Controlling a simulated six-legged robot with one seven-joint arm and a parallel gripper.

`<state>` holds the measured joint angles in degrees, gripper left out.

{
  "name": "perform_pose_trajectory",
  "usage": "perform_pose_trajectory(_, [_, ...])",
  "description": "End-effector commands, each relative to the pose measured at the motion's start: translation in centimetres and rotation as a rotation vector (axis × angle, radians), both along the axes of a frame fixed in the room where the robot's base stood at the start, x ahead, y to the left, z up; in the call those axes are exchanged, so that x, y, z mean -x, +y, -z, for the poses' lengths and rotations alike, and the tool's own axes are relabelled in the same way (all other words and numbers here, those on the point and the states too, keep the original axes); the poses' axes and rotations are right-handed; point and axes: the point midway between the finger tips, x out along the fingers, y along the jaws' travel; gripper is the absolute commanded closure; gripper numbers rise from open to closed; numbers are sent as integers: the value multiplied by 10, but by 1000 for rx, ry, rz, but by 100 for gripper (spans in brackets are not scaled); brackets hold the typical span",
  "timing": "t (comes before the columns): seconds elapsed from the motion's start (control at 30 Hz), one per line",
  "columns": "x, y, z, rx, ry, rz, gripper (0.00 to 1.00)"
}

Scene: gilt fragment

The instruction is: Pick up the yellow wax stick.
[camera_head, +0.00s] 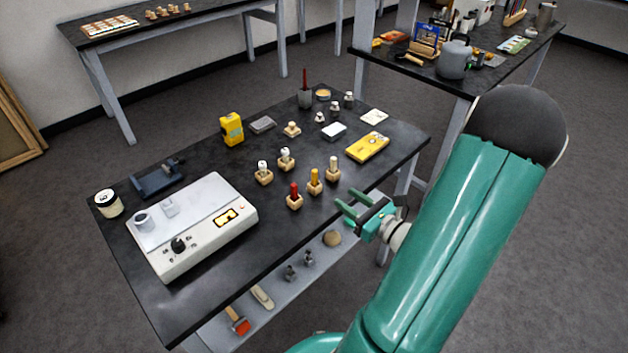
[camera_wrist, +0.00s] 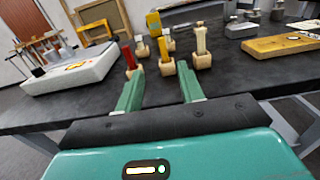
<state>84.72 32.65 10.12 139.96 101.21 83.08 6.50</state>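The yellow wax stick (camera_head: 315,176) stands upright in a small wooden block on the black table, between a red stick (camera_head: 294,189) and a cream stick (camera_head: 333,164). In the wrist view the yellow stick (camera_wrist: 165,46) stands beyond my fingers, between their lines. My gripper (camera_head: 345,200) is open and empty at the table's near right edge, a short way from the sticks. Its two green fingers (camera_wrist: 160,70) are spread apart and touch nothing that I can see.
Two white-topped pegs in blocks (camera_head: 264,173) stand behind the sticks. A white hotplate-like device (camera_head: 190,228) is at left, and a yellow box (camera_head: 368,146) lies at right. A lower shelf (camera_head: 275,297) holds brushes and small items. Bare tabletop lies left of the red stick.

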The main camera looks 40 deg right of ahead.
Motion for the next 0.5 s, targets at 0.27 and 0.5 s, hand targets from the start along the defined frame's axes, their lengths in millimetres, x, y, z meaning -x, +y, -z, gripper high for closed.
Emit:
perform_pose_trajectory(0.27, [-44, 1, 0, -3, -3, 2, 62])
perform_pose_trajectory(0.5, [-80, 2, 0, -2, -1, 3, 62])
